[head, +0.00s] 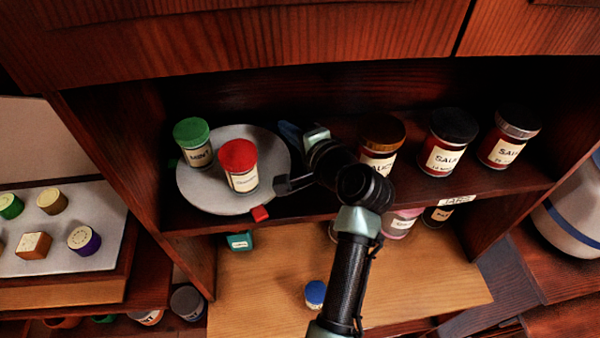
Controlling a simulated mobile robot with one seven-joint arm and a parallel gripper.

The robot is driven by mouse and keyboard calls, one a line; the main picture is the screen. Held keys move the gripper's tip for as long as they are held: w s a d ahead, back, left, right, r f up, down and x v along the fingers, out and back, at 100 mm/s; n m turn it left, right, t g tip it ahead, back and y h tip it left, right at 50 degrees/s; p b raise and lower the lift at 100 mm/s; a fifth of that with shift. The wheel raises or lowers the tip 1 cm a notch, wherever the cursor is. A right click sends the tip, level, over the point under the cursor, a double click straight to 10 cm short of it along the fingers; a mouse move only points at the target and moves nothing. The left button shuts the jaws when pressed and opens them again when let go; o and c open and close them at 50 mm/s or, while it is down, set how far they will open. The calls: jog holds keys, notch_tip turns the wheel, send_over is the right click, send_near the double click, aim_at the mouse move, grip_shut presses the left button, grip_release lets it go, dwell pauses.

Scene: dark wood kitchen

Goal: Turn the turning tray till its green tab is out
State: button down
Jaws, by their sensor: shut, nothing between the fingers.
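The turning tray (222,203) is a round grey disc on the left of the open shelf. A red tab (260,214) sticks out at its front rim, over the shelf edge. A small dark green piece (173,163) shows at its left rim, perhaps the green tab. A green-lidded jar (198,151) and a red-lidded jar (240,172) stand on it. My gripper (282,185) is shut and empty at the tray's right rim, above and right of the red tab. I cannot tell whether it touches the tray. My arm hides part of the shelf.
Several jars, including a black-lidded one (447,142), stand right of my arm on the same shelf. A blue piece (289,133) lies behind the tray's right side, partly hidden. Below, a wooden surface (258,285) holds a blue-lidded item (315,293). Shelf walls close both sides.

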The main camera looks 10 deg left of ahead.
jog(key=shift+w+a, duration=0.5)
jog(key=shift+a, duration=0.15)
jog(key=shift+w+a, duration=0.1)
jog(key=shift+a, duration=0.05)
dwell(0.4)
